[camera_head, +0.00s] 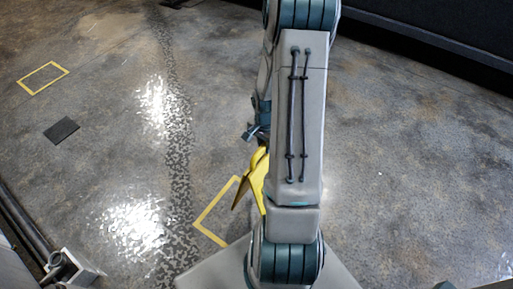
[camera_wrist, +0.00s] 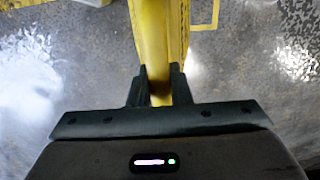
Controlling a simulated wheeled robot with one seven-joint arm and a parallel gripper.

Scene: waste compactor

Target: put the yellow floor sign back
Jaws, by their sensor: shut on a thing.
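The yellow floor sign (camera_head: 257,183) shows in the head view just left of my arm, which hides part of it. My gripper (camera_head: 260,137) is at its top end. In the wrist view the jaws of my gripper (camera_wrist: 157,84) are shut on a yellow bar of the sign (camera_wrist: 151,40), which runs away from the fingers. A yellow outline (camera_head: 205,216) is marked on the floor beside and below the sign in the head view, partly hidden. I cannot tell whether the sign touches the floor.
A second yellow outline (camera_head: 42,77) and a dark flat square (camera_head: 62,130) lie on the floor at the left. Rails and a grey bracket (camera_head: 68,268) are at the lower left. A dark wall or container (camera_head: 430,42) borders the upper right. The floor at right is clear.

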